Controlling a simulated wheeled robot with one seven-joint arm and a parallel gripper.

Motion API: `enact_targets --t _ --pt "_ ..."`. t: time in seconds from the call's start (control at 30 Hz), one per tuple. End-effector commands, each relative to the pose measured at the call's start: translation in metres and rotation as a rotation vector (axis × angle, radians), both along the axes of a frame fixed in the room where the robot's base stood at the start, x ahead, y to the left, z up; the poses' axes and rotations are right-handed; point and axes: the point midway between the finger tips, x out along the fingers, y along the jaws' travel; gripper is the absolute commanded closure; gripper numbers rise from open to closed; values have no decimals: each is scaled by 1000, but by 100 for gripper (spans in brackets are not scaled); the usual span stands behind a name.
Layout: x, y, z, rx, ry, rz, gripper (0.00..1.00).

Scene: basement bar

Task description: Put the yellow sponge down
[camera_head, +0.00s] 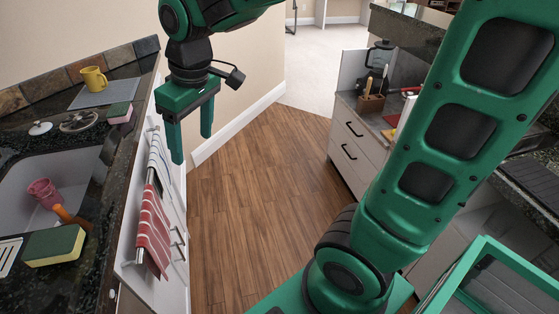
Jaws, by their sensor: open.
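A yellow sponge with a dark green side (54,246) lies on the dark counter at the front edge of the sink, at the lower left. My green gripper (191,146) hangs fingers down over the floor, just right of the counter edge. Its two fingers are apart with nothing between them. It is well away from the yellow sponge, farther back and to the right. A second sponge, pink with a green top (119,112), lies on the counter near the back left, to the left of my gripper.
The sink (20,190) holds a pink cup (43,193). A yellow mug (94,78) stands on a grey mat (105,93). Striped towels (153,230) hang on the counter front. Drawers (357,140) stand at right; the wooden floor (250,190) between is clear.

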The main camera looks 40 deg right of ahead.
Motion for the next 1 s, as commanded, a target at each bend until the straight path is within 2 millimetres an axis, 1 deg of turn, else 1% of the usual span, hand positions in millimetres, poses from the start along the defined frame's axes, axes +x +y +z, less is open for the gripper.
enact_targets --t 0.03,0.07,0.1,0.13,0.17,0.2,0.27,0.3,0.33,0.4,0.43,0.5,0.57,0.67,1.0 --pt "-13 -44 -5 -9 21 -128 32" --pt "-23 -68 -8 -14 36 -201 32" --pt "-39 -99 -13 -19 59 -305 32" --pt "-53 -120 -17 -20 74 -380 32" --pt "-67 -139 -21 -21 92 -453 32" --pt "-87 -162 -27 -20 114 -551 32" --pt "-117 -188 -35 -15 146 -680 32" --pt "-136 -201 -40 -9 167 -756 32" --pt "-149 -209 -44 -6 181 -808 32" --pt "-174 -222 -51 3 208 -906 32" --pt "-184 -225 -54 7 219 -939 32" --pt "-199 -230 -58 15 235 -999 32" --pt "-206 -232 -60 18 245 -1026 32" --pt "-211 -233 -61 20 249 -1042 32" --pt "-210 -233 -61 19 248 -1039 32"
